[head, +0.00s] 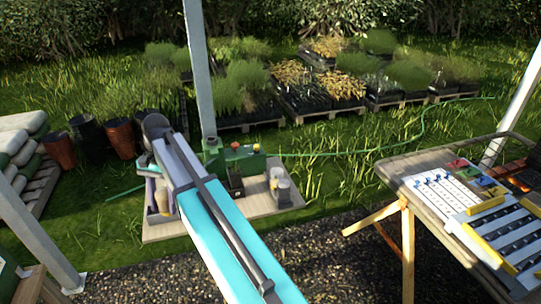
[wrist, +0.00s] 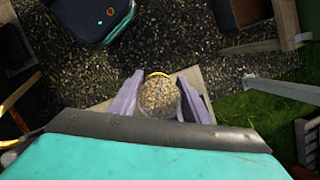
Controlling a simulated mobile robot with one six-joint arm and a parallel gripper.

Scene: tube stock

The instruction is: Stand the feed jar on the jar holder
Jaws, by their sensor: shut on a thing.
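The feed jar (wrist: 160,97), round and full of grainy tan feed, sits between the two pale purple fingers of my gripper (wrist: 160,103) in the wrist view. The fingers are shut on its sides, and a yellow edge shows at its far side. In the head view my gripper (head: 161,205) is at the left end of a pale board, with the jar (head: 162,198) partly hidden by the fingers and arm. I cannot tell whether the jar touches the board. I cannot clearly make out the jar holder.
A white post (head: 198,70) rises behind my arm. A table (head: 440,200) with trays stands at right. Pots (head: 121,138) stand at left.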

